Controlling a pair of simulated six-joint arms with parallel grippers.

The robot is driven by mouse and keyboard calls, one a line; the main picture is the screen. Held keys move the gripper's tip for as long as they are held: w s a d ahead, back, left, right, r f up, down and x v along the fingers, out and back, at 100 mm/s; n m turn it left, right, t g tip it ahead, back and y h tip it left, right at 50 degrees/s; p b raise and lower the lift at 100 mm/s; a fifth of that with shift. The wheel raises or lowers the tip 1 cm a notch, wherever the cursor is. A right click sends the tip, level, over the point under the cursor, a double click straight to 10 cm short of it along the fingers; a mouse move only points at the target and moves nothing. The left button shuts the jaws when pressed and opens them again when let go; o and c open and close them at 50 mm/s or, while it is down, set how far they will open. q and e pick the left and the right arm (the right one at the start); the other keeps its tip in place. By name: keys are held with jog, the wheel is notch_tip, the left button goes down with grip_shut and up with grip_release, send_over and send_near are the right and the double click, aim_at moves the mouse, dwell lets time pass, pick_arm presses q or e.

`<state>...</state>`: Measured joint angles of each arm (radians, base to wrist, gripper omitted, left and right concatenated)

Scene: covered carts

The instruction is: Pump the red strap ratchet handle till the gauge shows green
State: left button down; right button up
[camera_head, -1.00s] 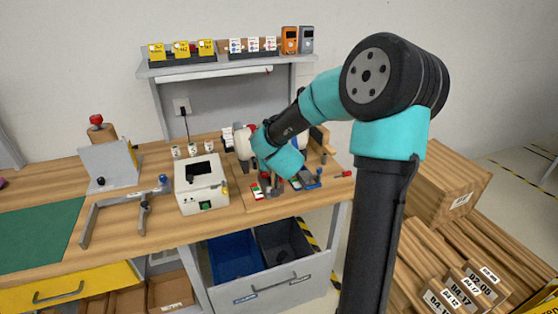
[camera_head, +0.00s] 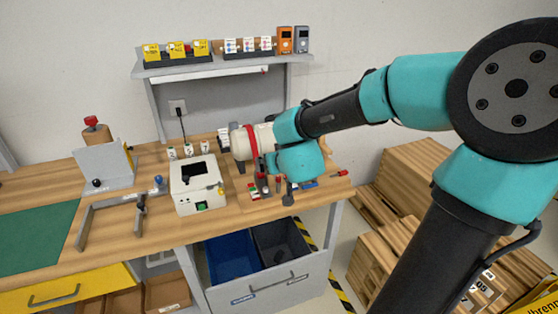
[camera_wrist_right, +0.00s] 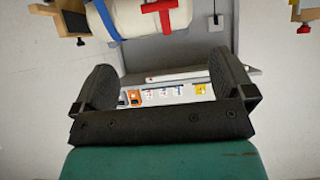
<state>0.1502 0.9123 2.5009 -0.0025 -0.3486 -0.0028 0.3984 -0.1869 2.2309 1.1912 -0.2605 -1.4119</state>
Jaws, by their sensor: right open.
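A white cylinder (camera_head: 239,143) lies on the bench with a red strap (camera_head: 251,141) around it. In the right wrist view the red strap (camera_wrist_right: 166,14) and a blue strap (camera_wrist_right: 107,20) cross the cylinder at the top edge. A short red crosspiece (camera_wrist_right: 152,7) meets the red strap; I cannot tell if it is the ratchet handle. A small red and green piece (camera_head: 254,191), possibly the gauge, sits in front of the cylinder. My right gripper (camera_wrist_right: 163,62) is open and empty, apart from the cylinder. My left gripper is not in view.
A white box (camera_head: 198,199) with a dark opening stands left of the cylinder. A metal frame (camera_head: 105,204) and an upright grey plate (camera_head: 105,168) are farther left. A shelf (camera_head: 220,66) with cards is behind. An open drawer (camera_head: 270,287) sticks out below.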

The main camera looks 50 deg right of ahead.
jog(key=shift+v, duration=0.85)
jog(key=shift+w, duration=0.1)
jog(key=shift+c, duration=0.5)
